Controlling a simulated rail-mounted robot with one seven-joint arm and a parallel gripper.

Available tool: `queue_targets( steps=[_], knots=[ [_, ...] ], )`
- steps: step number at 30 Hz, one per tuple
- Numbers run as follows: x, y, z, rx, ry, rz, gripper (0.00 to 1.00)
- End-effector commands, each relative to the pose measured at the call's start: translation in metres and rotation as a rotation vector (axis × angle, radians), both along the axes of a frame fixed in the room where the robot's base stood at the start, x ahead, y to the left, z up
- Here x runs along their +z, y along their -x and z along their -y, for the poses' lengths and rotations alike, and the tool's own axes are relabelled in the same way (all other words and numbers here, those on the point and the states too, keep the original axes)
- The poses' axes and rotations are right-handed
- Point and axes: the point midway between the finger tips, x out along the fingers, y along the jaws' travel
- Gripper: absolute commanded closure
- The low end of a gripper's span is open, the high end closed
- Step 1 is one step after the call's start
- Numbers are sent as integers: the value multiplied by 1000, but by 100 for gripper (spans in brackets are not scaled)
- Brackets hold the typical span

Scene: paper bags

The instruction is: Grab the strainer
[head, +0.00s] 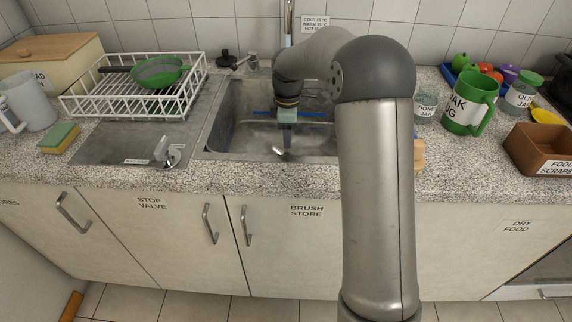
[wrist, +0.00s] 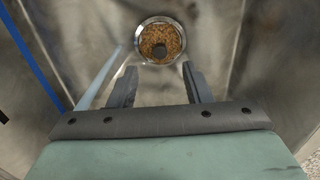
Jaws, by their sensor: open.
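A round sink strainer (wrist: 172,36) sits at the drain in the sink floor, in the upper middle of the wrist view. It has a metal rim, brown bits inside and a dark central knob. My gripper (wrist: 158,78) is open, with nothing between its fingers. Its fingertips point towards the strainer, and the knob lines up roughly with the gap between them. In the head view, my gripper (head: 286,152) points down into the sink basin (head: 230,140). The strainer cannot be made out clearly there.
Sink walls surround my gripper. A white dish rack (head: 85,103) with a green pan-like item (head: 158,70) stands left. A green mug (head: 468,105), jars and a brown food scraps box (head: 538,148) stand right. A sponge (head: 58,138) lies at far left.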

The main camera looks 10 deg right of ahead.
Motion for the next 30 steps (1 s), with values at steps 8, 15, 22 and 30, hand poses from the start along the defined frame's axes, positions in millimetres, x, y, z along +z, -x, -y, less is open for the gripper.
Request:
queue_targets(
  steps=[8,15,22,30],
  knots=[
    [-32,0,0,0,0,0,55],
    [-61,0,-3,0,1,-3,55],
    [-83,0,-3,0,0,0,55],
    [-84,0,-3,0,0,1,69]
  ],
)
